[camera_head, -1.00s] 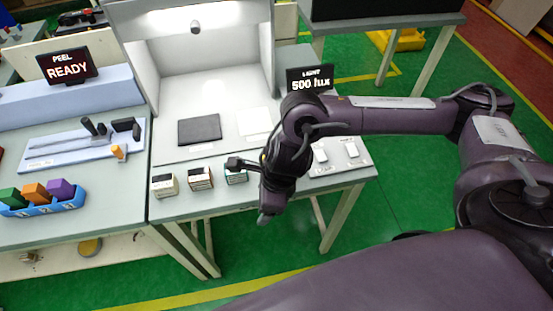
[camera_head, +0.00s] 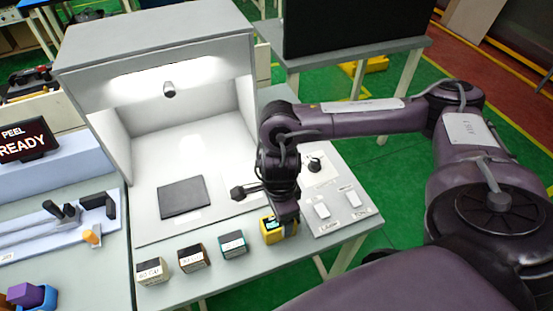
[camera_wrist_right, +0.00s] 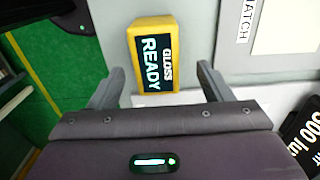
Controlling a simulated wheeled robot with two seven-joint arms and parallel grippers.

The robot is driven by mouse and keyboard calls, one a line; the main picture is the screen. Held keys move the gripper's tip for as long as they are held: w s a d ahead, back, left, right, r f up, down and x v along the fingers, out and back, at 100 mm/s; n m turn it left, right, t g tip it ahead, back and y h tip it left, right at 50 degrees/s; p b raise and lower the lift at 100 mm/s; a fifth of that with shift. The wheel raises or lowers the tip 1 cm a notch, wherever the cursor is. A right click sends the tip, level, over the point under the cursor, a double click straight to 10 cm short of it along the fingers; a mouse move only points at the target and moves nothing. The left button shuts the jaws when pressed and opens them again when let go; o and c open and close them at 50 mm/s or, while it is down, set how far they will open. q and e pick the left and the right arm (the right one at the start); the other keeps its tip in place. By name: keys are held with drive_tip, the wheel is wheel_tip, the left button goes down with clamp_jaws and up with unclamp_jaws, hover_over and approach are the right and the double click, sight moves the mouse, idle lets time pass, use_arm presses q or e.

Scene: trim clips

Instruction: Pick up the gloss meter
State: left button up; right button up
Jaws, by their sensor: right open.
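The gloss meter is a yellow box with a dark screen reading GLOSS READY. In the head view the gloss meter (camera_head: 268,239) stands near the front edge of the table, right of a row of small boxes, partly hidden by my right gripper (camera_head: 284,212). In the right wrist view the gloss meter (camera_wrist_right: 138,42) lies ahead of my right gripper (camera_wrist_right: 160,74), its near end between the two spread fingers with a gap on each side. The right gripper is open and empty. I cannot tell how high the fingers are above the table. My left gripper is out of view.
A cream box (camera_head: 151,271), a brown box (camera_head: 193,258) and a teal box (camera_head: 233,243) stand left of the meter. Two white tiles (camera_head: 322,211) lie to its right. A lit booth (camera_head: 155,40) with a dark panel (camera_head: 184,197) stands behind.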

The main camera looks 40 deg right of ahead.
drive_tip(key=f, duration=0.2)
drive_tip(key=shift+s+a+f, duration=0.15)
drive_tip(key=shift+a+f, duration=0.1)
drive_tip(key=shift+f, duration=0.05)
wheel_tip(320, 180, down, 3)
drive_tip(key=shift+r, duration=0.15)
drive_tip(key=c, duration=1.1)
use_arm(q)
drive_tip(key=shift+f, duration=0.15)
use_arm(e)
drive_tip(key=shift+c, duration=0.5)
drive_tip(key=shift+r, duration=0.15)
